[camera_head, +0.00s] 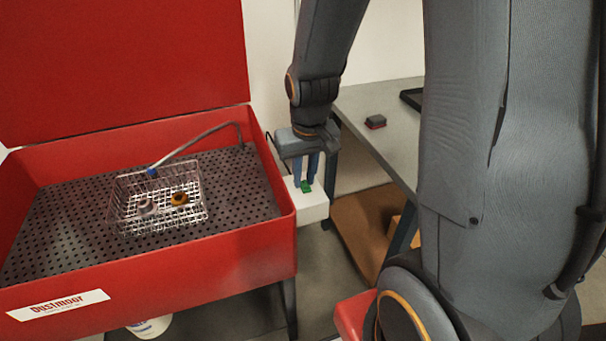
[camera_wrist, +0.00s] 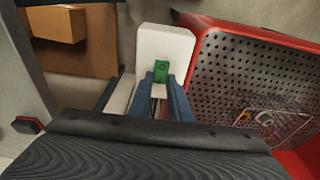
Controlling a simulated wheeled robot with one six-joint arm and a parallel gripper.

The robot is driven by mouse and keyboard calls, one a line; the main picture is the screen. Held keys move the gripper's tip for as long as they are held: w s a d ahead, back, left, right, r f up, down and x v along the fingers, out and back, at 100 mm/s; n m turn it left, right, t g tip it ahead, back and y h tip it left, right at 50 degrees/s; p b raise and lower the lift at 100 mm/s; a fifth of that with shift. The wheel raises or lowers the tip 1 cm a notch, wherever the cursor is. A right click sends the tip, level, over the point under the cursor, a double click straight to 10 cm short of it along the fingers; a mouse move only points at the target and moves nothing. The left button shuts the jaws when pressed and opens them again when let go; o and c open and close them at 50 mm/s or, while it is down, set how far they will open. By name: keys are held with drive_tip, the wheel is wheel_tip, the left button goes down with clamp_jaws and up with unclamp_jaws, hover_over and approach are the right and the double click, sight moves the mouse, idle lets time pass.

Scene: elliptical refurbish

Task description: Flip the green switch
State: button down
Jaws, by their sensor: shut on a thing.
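The green switch (camera_head: 306,186) sits on top of a white box (camera_head: 311,206) at the right side of the red parts washer. My gripper (camera_head: 306,183) points down over the white box, with its blue fingertips at the switch. In the wrist view the green switch (camera_wrist: 161,71) shows just past the blue fingertips (camera_wrist: 161,78), with the white box (camera_wrist: 165,42) around it. The fingers are close together and shut on the switch. The fingers partly hide the switch.
The red washer (camera_head: 150,265) has its lid raised and holds a wire basket (camera_head: 157,205) with two small parts. A hose (camera_head: 195,142) arches over the basket. A cardboard box (camera_wrist: 57,25) shows in the wrist view.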

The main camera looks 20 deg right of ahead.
drive_tip(key=shift+s+t, duration=0.2)
drive_tip(key=shift+t, duration=0.6)
drive_tip(key=shift+r, duration=0.1)
drive_tip(key=c, duration=1.6)
unclamp_jaws()
drive_tip(key=shift+c, duration=0.2)
drive_tip(key=v, duration=0.7)
drive_tip(key=shift+r+b, duration=0.35)
drive_tip(key=shift+s, duration=0.1)
